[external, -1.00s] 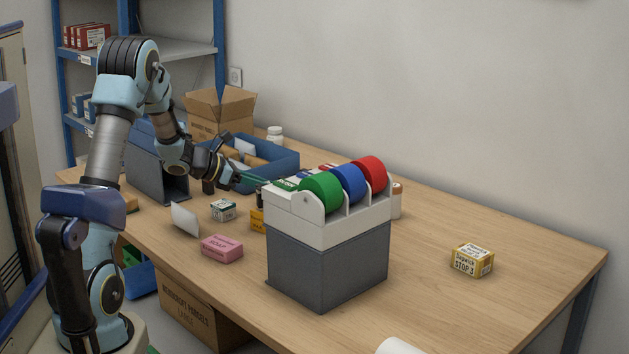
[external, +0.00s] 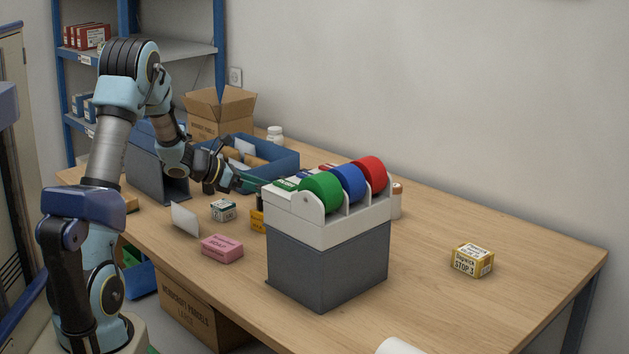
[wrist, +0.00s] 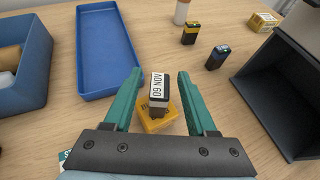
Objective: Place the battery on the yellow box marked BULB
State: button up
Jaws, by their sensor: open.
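The yellow box (wrist: 158,123) lies below and between my fingers in the wrist view; only the start of its lettering, like BU, shows. In the external view it (external: 257,222) is partly behind the grey bin. A dark block with a white label (wrist: 160,86), seemingly reading 09 NOV, stands over the box; I cannot tell whether it is the battery. My gripper (wrist: 159,76) is open, with one teal finger on each side of this block and gaps between. A yellow-and-black battery-like block (wrist: 190,34) and a black block with a bluish top (wrist: 218,57) stand farther off.
A blue tray (wrist: 107,50) and a deeper blue bin (wrist: 35,62) are at left in the wrist view. A dark open bin (wrist: 262,100) is close at right. A pink box (external: 222,249) and a tape dispenser (external: 328,260) stand on the table. The table's right side is mostly clear.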

jog(key=b+v, duration=0.1)
jog(key=v, duration=1.1)
jog(key=shift+b, duration=0.3)
jog(key=shift+s, duration=0.1)
jog(key=s+f+m, duration=0.1)
jog(key=s, duration=0.1)
jog(key=s+f+m+g+y, duration=0.1)
jog(key=s+f+m, duration=0.1)
jog(key=s+a+f+m+g+y+p, duration=0.1)
jog(key=s, duration=0.1)
jog(key=shift+s+f, duration=0.2)
jog(key=s+a+f+m+y, duration=0.1)
jog(key=s+m, duration=0.1)
jog(key=s+a+f+m+g+y, duration=0.1)
jog(key=s+m, duration=0.1)
jog(key=s+a+f+m+g+y+p, duration=0.1)
jog(key=s+f+m+y, duration=0.1)
jog(key=shift+s+a, duration=0.3)
jog(key=shift+a, duration=0.05)
jog(key=s+a+f+m+y+p, duration=0.1)
jog(key=s+a+m+y, duration=0.4)
jog(key=m, duration=0.8)
jog(key=a+f, duration=0.1)
jog(key=a, duration=0.2)
jog(key=shift+s+f+m+t+y+p, duration=0.15)
jog(key=shift+m+t+y+p, duration=0.15)
jog(key=shift+t+p, duration=0.1)
